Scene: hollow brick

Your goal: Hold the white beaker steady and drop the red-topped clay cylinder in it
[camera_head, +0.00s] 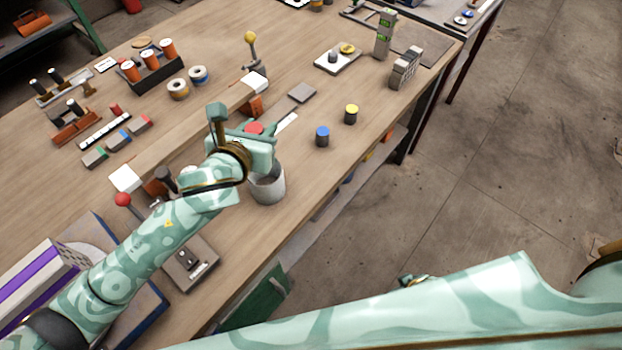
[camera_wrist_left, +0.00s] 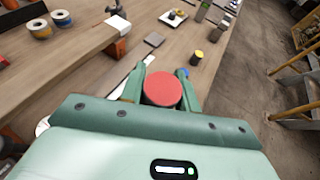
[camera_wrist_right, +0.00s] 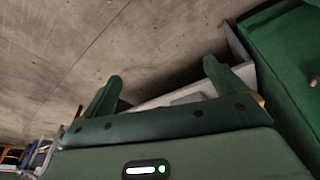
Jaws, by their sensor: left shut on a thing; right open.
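The red-topped cylinder (camera_wrist_left: 162,88) is held between the fingers of my left gripper (camera_wrist_left: 166,76), its red top facing the left wrist camera. The red top (camera_head: 254,128) also shows in the head view. The white beaker (camera_head: 268,190) stands upright on the bench near its front edge, directly below my left gripper in the head view. The gripper and wrist hide part of its rim, so I cannot tell whether the cylinder is over or within its mouth. My right gripper (camera_wrist_right: 160,78) is open and empty, away from the beaker.
A blue-topped cylinder (camera_head: 322,136) and a yellow-topped cylinder (camera_head: 351,114) stand to the right of the beaker. A red-knobbed lever (camera_head: 123,200) is left of it. A green cabinet (camera_wrist_right: 285,60) and grey floor lie near my right gripper.

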